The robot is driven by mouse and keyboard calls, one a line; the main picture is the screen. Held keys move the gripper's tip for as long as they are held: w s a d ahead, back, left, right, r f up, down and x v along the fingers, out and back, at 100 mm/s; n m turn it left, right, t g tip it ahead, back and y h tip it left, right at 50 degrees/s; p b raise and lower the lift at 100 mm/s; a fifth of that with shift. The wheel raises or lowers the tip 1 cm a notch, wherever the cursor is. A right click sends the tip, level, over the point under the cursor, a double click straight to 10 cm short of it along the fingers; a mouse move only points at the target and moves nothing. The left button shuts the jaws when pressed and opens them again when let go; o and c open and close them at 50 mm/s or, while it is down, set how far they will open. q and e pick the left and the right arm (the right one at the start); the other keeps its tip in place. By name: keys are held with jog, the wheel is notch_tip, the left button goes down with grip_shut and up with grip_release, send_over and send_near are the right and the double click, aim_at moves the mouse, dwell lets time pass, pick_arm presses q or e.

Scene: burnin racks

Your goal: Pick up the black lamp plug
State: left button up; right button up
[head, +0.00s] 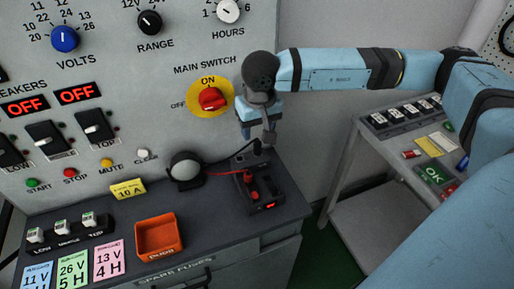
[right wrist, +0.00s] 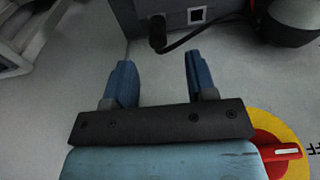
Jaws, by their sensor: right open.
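The black lamp plug (head: 257,148) is small and stands at the back of a black box on the bench, right of the round lamp. In the right wrist view the plug (right wrist: 157,34) shows with its black cable, beyond and between the fingertips. My right gripper (head: 257,137) is open just above the plug, partly hiding it in the head view. In the right wrist view the gripper's blue fingers (right wrist: 159,75) are apart with nothing between them. My left gripper is not in view.
The black box (head: 277,193) holds a red plug (head: 251,186). The round lamp (head: 185,168) is left of it. The panel with the main switch (head: 211,98) rises behind. An orange tray (head: 160,237) is at front left. A side cart (head: 352,190) stands right.

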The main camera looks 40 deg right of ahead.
aim_at(258, 143)
jog(key=shift+w+d+f, duration=0.1)
jog(key=shift+w+f, duration=0.05)
jog(key=shift+f, duration=2.9)
jog(key=c, duration=0.8)
